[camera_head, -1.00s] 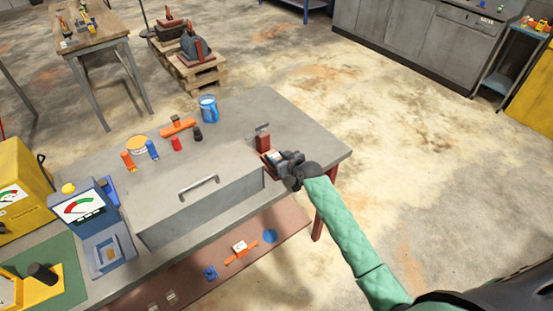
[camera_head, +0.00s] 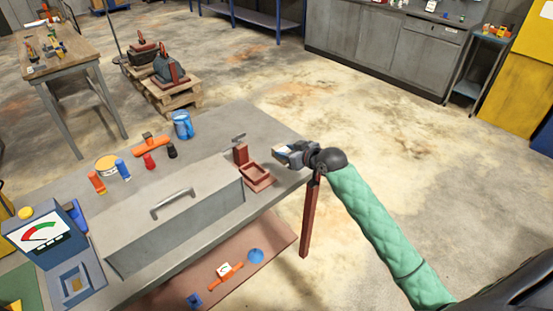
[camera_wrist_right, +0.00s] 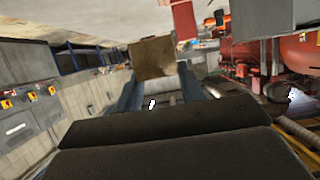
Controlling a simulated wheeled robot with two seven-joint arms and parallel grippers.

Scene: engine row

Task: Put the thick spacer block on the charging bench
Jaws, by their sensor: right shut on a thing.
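My right gripper (camera_head: 286,153) is shut on a block, held in the air just off the right end of the grey bench (camera_head: 265,128). In the right wrist view the block (camera_wrist_right: 153,58) is tan-brown and squarish, between the fingertips; I take it to be the thick spacer block. In the head view the gripper mostly hides it. A small red open tray (camera_head: 257,178) on the bench, left of and below the gripper in the picture, looks empty. I cannot tell for sure which bench is the charging bench. My left gripper is not in view.
A long grey box (camera_head: 170,220) with a handle stands on the bench, with a blue gauge unit (camera_head: 45,238) at its left. A blue mug (camera_head: 183,125) and small coloured parts stand behind it. A wooden table (camera_head: 65,62) and a pallet (camera_head: 172,95) stand farther back. Floor on the right is clear.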

